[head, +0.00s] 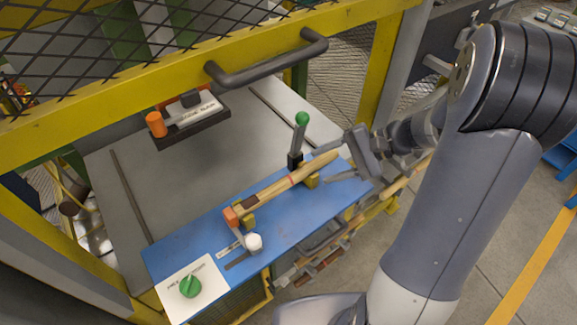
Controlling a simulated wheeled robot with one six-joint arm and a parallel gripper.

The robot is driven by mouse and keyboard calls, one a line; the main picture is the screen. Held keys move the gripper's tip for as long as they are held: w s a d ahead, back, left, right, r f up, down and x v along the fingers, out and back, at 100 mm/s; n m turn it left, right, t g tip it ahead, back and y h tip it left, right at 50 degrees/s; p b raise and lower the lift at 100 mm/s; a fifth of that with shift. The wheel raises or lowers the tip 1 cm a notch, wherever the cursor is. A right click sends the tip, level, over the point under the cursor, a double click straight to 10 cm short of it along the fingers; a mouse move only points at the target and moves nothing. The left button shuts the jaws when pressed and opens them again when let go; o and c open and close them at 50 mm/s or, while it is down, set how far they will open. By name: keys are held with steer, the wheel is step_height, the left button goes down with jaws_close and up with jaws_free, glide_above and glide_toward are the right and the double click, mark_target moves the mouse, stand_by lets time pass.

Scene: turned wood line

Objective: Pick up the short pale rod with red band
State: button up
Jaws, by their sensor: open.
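A pale wooden rod (272,191) with a narrow red band lies diagonally over the blue board (292,228). It rests on two yellowish supports, one near its left end (249,223) and one near its right end (312,182). An orange-red block (232,217) is at its left end. My gripper (322,167) is open at the rod's right end, with one finger on each side of it in the picture. I cannot tell whether the fingers touch the rod or are above it.
A green-knobbed lever (301,119) stands close behind the rod, near my gripper. A white knob (254,242) and a green dial (190,286) are at the front left. A dark tray (190,122) sits behind. A yellow mesh guard with a black handle (266,60) hangs over the back.

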mark_target(294, 179)
steer(key=p+x, duration=0.1)
steer(key=x, duration=0.8)
steer(key=shift+s+d+f+p, duration=0.1)
steer(key=shift+d+f+p, duration=0.05)
steer(key=shift+f+p, duration=0.2)
steer(key=shift+c, duration=0.2)
steer(key=c, duration=1)
steer(key=shift+c, duration=0.5)
steer(key=shift+r, duration=0.15)
